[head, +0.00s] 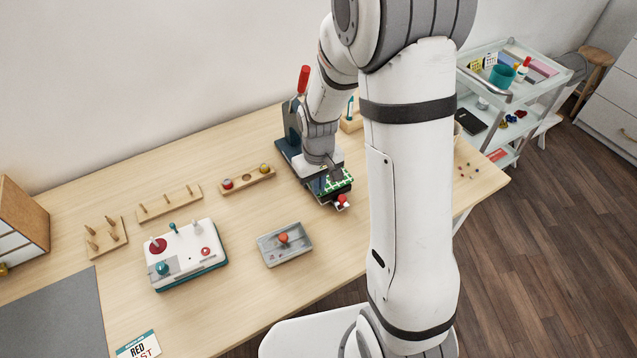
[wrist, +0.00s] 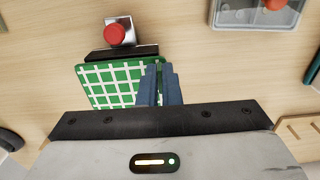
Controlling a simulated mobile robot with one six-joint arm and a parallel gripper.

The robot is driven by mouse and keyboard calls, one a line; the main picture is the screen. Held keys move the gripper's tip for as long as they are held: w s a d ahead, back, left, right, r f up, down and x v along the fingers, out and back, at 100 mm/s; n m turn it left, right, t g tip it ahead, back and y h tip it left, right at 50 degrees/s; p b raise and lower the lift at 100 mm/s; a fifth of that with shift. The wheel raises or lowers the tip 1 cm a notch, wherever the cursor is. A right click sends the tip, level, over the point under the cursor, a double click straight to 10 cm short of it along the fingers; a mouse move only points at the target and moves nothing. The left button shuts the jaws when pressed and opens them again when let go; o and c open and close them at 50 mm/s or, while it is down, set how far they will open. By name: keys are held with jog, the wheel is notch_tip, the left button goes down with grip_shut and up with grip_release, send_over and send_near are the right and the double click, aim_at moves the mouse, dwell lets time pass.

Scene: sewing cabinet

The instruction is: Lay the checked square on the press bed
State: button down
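The checked square (head: 338,182) is green with a white grid. It is at the front part of the dark press (head: 292,134), over its bed, at a slight angle to it. In the wrist view the square (wrist: 104,82) shows flat side up, with its right part behind my fingers. My gripper (head: 334,172) is low over the press at the square. Its blue-grey fingers (wrist: 159,70) are close together at the square's right edge and look shut on it. The exact pinch and the bed surface under the square are hidden.
A red knob (wrist: 115,33) sits at the press's front end, just beyond the square. The press has a red-handled lever (head: 303,80). A grey box with an orange button (head: 283,240) and a white-and-teal console (head: 186,256) stand to the left. The table between them is clear.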

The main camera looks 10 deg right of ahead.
jog(key=shift+f, duration=0.2)
jog(key=shift+a, duration=0.1)
dwell(0.4)
jog(key=c, duration=1.5)
grip_release()
jog(key=shift+c, duration=0.2)
notch_tip(320, 180, up, 8)
jog(key=shift+f, duration=0.1)
